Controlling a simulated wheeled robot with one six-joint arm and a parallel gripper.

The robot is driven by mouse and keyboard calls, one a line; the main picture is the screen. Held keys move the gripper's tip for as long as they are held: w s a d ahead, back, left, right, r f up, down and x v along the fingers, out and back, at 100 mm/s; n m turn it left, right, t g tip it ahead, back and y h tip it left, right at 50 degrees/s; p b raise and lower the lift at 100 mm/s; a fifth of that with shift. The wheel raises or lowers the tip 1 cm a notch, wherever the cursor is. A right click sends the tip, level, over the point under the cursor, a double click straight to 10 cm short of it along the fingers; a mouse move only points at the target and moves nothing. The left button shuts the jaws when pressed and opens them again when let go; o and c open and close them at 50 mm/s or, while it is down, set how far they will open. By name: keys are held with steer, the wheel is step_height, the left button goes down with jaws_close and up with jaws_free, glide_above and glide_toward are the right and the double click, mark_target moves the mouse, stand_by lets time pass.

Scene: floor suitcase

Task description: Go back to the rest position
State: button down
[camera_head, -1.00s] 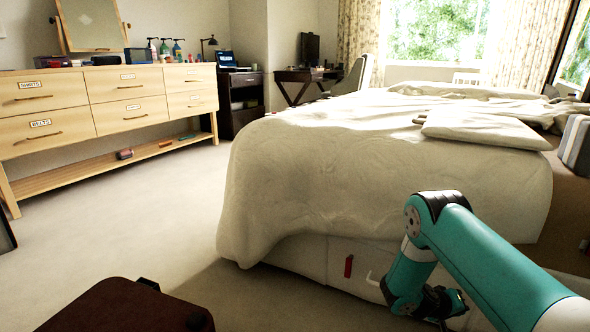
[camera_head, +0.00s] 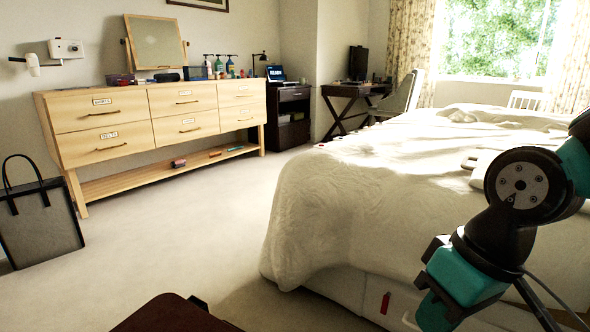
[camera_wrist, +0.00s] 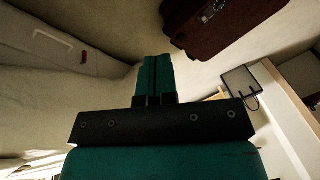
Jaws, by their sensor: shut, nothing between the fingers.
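My gripper (camera_head: 434,314) hangs at the lower right of the head view, in front of the bed's base. In the wrist view its two teal fingers (camera_wrist: 154,78) are pressed together with nothing between them. My arm is bent, with its black wrist joint above the gripper and beside the bed. The gripper touches nothing that I can see.
The bed (camera_head: 350,205) fills the right side. A dark red suitcase (camera_head: 172,315) lies on the floor at the bottom. A wooden dresser (camera_head: 150,120) and a grey bag (camera_head: 40,225) stand at the left. The floor between is clear.

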steer(key=s+a+r+n+p, duration=0.1)
steer(key=s+a+r+n, duration=0.1)
steer(key=s+r, duration=0.3)
step_height(320, 180, up, 36)
steer(key=p, duration=3.7)
steer(key=shift+s+d+g+y+p, duration=0.25)
steer(key=shift+s+g+y+p, duration=0.15)
steer(key=shift+s, duration=0.05)
